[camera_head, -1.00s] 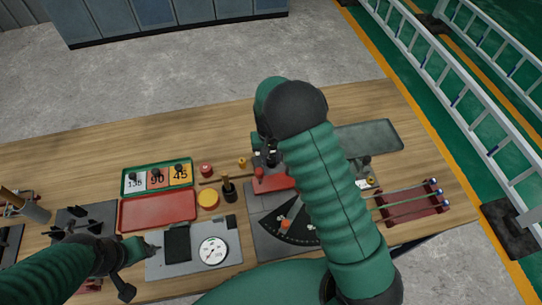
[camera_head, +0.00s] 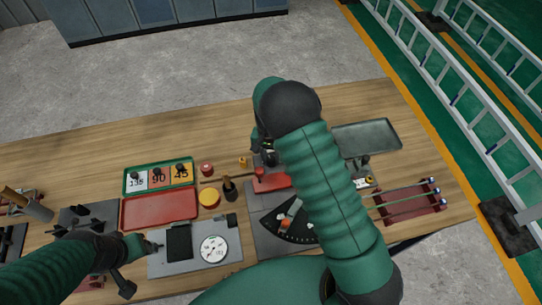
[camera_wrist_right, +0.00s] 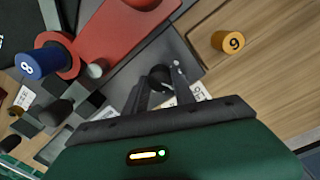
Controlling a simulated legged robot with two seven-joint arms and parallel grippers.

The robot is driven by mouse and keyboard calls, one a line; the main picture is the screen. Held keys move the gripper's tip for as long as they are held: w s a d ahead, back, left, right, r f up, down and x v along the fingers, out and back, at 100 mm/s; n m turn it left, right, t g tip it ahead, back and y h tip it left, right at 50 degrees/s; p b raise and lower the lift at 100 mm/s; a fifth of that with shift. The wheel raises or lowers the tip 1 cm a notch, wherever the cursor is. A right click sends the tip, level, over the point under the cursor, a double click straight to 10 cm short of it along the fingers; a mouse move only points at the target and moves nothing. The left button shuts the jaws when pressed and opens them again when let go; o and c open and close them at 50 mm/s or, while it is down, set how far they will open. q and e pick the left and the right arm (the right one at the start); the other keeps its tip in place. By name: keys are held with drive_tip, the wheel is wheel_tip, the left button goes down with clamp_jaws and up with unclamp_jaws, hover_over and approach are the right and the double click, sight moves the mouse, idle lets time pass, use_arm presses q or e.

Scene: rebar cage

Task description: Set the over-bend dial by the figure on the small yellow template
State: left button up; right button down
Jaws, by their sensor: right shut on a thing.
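A yellow plate marked 45 (camera_head: 181,173) sits in a green-rimmed tray, beside plates marked 90 and 135. A black fan-shaped dial (camera_head: 290,232) with pale marks and a grey-and-orange pointer (camera_head: 290,213) lies on the grey bender plate, partly hidden by my right arm. My right gripper (camera_wrist_right: 160,88) is shut on a small black knob (camera_wrist_right: 159,74), over the grey plate. In the head view its fingers are mostly hidden behind my arm. My left gripper (camera_head: 151,246) is at the left edge of a grey panel; its fingers are too small to read.
A round white gauge (camera_head: 213,249) and a black pad (camera_head: 179,243) are on the grey panel. An empty red tray (camera_head: 158,210) lies behind it. A yellow roller (camera_wrist_right: 229,42) and a blue roller (camera_wrist_right: 44,62) stand near the right gripper. A rebar rack (camera_head: 412,204) is at right.

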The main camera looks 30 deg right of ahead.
sight(269, 158)
drive_tip(key=c, duration=1)
unclamp_jaws()
drive_tip(key=shift+c, duration=0.2)
drive_tip(key=shift+r, duration=0.15)
wheel_tip(269, 158, up, 17)
drive_tip(key=b, duration=0.1)
drive_tip(key=shift+w+a+f, duration=0.2)
drive_tip(key=shift+w+a, duration=0.1)
drive_tip(key=s+a+f+n+t, duration=0.1)
drive_tip(key=s+n, duration=0.1)
drive_tip(key=s, duration=0.4)
drive_tip(key=s+a+f+n+t, duration=0.1)
drive_tip(key=s+a+f+n, duration=0.1)
drive_tip(key=s, duration=0.3)
drive_tip(key=s+a+f+n+t, duration=0.1)
drive_tip(key=s+a+f+n, duration=0.1)
drive_tip(key=s+n, duration=0.2)
drive_tip(key=s, duration=0.2)
drive_tip(key=shift+s+f, duration=0.15)
drive_tip(key=shift+s, duration=0.2)
